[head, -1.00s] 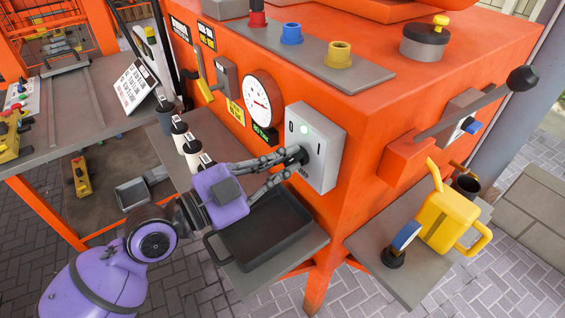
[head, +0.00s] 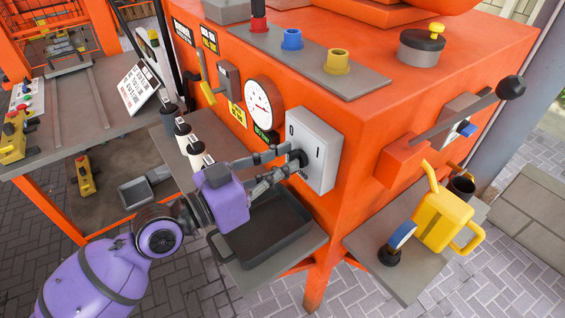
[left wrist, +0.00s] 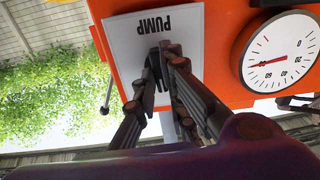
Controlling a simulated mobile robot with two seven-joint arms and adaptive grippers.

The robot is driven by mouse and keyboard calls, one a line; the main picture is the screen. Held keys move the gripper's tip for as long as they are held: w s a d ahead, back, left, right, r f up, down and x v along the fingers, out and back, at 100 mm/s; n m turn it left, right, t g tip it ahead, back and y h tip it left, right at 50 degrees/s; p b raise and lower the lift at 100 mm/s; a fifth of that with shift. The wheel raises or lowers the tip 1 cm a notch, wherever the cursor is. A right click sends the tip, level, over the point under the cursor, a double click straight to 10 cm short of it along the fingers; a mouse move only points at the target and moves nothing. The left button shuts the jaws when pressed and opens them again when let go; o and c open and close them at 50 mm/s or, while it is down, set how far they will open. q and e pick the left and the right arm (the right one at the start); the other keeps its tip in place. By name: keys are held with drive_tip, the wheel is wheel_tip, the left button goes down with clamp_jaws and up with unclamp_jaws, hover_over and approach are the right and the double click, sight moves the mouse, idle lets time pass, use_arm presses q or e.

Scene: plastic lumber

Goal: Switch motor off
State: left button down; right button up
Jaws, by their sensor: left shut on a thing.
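A grey switch box (head: 314,148) with a dark rotary knob (head: 300,158) is fixed to the orange machine's front, beside a round dial gauge (head: 262,105). A "0" mark shows at the box's upper left. In the left wrist view the box's face (left wrist: 120,45) appears upside down and reads "PUMP". My left gripper (head: 287,160) reaches in from the left with its fingers shut on the knob. Its fingers also show in the left wrist view (left wrist: 166,62) and hide much of the knob. No lit lamp shows on the box. My right gripper is not in view.
A black tray (head: 277,253) sits on a shelf below my left gripper, with white-labelled bottles (head: 190,147) to its left. A lever with a black ball (head: 524,80) juts out at the right, above a yellow can (head: 443,218).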

use_arm(q)
drive_tip(key=n+p, duration=0.1)
drive_tip(key=n, duration=0.5)
drive_tip(key=shift+w, duration=0.1)
idle(0.6)
drive_tip(key=c, duration=1.8)
unclamp_jaws()
drive_tip(key=shift+v, duration=6.05)
